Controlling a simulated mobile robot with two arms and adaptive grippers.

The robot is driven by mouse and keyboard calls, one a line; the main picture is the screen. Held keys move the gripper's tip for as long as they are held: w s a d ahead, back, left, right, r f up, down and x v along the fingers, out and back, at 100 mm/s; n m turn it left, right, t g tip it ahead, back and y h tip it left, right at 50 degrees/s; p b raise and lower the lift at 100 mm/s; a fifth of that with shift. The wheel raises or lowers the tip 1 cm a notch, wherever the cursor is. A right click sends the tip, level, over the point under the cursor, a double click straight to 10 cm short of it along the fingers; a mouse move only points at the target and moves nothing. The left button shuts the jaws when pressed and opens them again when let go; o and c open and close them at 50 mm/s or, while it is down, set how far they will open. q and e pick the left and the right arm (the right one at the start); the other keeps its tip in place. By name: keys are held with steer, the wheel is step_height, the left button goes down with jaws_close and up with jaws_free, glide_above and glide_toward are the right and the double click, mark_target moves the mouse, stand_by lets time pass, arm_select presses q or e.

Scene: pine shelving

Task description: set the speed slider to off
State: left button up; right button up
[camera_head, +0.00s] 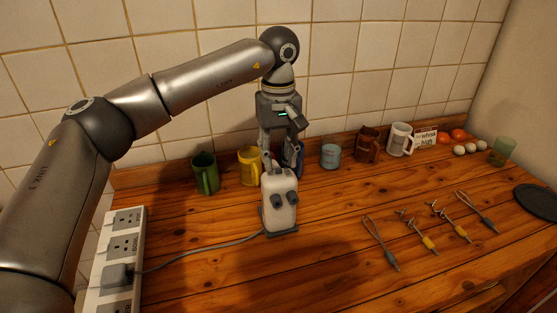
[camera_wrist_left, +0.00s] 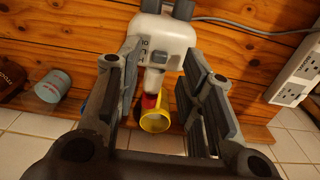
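A white hand mixer (camera_head: 279,205) stands upright on the wooden counter, its two dark sockets facing the head camera. In the left wrist view the mixer body (camera_wrist_left: 166,32) is at the top centre. A small grey part with dark markings, which looks like the speed slider (camera_wrist_left: 143,54), is on its near face; its setting is too small to read. My left gripper (camera_head: 279,158) is above and behind the mixer, pointing down. Its two fingers are open, with the mixer's narrow part between them in the wrist view; I cannot tell if they touch it. My right gripper is not in view.
A green mug (camera_head: 205,172) and a yellow mug (camera_head: 250,167) stand close behind the mixer. A grey cord (camera_head: 195,257) runs from the mixer to a power strip (camera_head: 112,275) at left.

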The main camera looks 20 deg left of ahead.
mark_target(279, 171)
arm_select(q)
steer(key=shift+f, duration=1.2)
jaws_close()
